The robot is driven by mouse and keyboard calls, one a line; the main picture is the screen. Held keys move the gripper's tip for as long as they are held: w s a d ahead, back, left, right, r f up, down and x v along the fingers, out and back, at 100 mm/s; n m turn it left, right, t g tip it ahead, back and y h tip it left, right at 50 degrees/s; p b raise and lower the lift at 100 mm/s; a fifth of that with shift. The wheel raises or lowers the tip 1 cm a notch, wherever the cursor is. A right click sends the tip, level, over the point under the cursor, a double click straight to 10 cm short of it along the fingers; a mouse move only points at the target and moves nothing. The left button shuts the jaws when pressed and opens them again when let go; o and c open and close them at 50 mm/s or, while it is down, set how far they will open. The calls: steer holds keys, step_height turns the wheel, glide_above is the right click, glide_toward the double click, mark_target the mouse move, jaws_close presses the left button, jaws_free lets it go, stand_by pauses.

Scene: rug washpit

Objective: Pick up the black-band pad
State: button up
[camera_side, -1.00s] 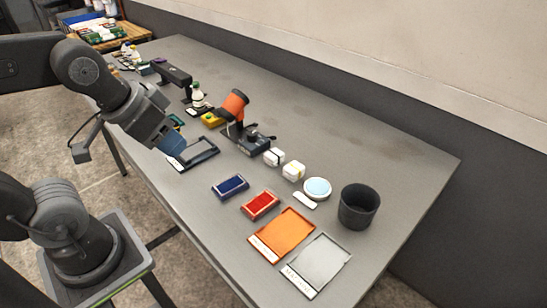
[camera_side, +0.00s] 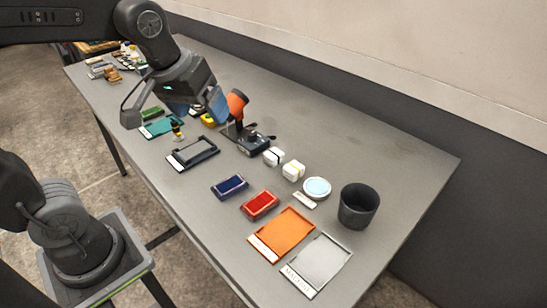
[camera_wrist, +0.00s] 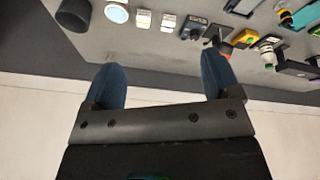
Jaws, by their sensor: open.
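The black-band pad (camera_side: 273,156) is a small white block with a dark band. It sits on the grey table between a dark device and a similar white pad with a yellowish band (camera_side: 293,171). In the wrist view the black-band pad (camera_wrist: 168,22) shows near the top, beyond the fingertips, with the yellowish-band pad (camera_wrist: 143,18) to its left. My gripper (camera_side: 200,108) is raised up and left of the pads in the side view, close to an orange-and-black tool. Its blue fingers (camera_wrist: 162,72) are apart with nothing between them.
The orange-and-black tool (camera_side: 237,104) and dark device (camera_side: 250,144) stand near the pads. A round dish (camera_side: 317,187) and dark bin (camera_side: 359,206) are to the right. Blue (camera_side: 230,186) and red (camera_side: 260,204) pads lie in front. The table's wall side is mostly clear.

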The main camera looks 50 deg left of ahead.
steer(key=w+a+f+n+g, duration=0.25)
steer(key=w+n, duration=0.45)
steer(key=w, duration=0.6)
steer(key=n+g, duration=0.2)
steer(key=n, duration=0.5)
glide_above(274, 153)
step_height(274, 153, down, 19)
steer(key=shift+d+f, duration=0.15)
steer(key=shift+a+f, duration=0.15)
steer(key=shift+f, duration=1.25)
steer(key=shift+a+f, duration=0.1)
steer(key=shift+f, duration=1.25)
steer(key=c, duration=1)
steer(key=shift+r, duration=0.1)
